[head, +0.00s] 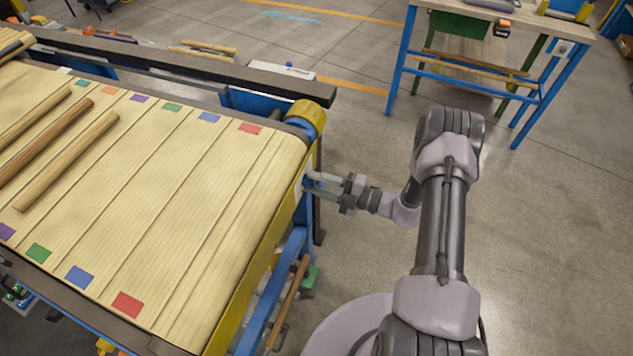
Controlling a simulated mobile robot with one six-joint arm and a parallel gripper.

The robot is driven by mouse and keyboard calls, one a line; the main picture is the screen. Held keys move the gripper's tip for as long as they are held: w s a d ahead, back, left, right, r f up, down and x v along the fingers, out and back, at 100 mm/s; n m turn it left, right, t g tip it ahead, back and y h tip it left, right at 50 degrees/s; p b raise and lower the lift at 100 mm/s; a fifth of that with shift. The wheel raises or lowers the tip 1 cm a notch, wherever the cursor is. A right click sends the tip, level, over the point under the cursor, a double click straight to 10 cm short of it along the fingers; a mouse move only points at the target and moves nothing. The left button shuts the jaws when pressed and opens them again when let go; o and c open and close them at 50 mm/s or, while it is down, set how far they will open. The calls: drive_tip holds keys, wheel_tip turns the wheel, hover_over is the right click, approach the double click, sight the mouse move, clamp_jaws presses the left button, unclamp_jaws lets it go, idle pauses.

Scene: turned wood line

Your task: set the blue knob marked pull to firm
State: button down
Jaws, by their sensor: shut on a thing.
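My gripper (314,182) reaches left to the end face of the conveyor, just below the belt's right edge. Its two fingers are shut on a small blue knob (307,184) there. The fingers and the belt edge hide most of the knob. I cannot read its marking or any settings around it, so I cannot tell which way it is turned.
The conveyor belt (190,190) carries several turned wood rods (65,160) at its left and coloured patches along both edges. A yellow roller end (306,116) stands at its far right corner. A blue-legged workbench (530,45) is at the back right. Floor between is clear.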

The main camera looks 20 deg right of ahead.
drive_tip(key=shift+m+p, duration=0.35)
drive_tip(key=shift+m, duration=4.55)
drive_tip(key=c, duration=1)
unclamp_jaws()
drive_tip(key=p+v, duration=0.1)
drive_tip(key=v, duration=1.6)
drive_tip(key=shift+s+d+r+p, duration=0.1)
drive_tip(key=shift+s+d+p, duration=0.1)
drive_tip(key=shift+p, duration=0.1)
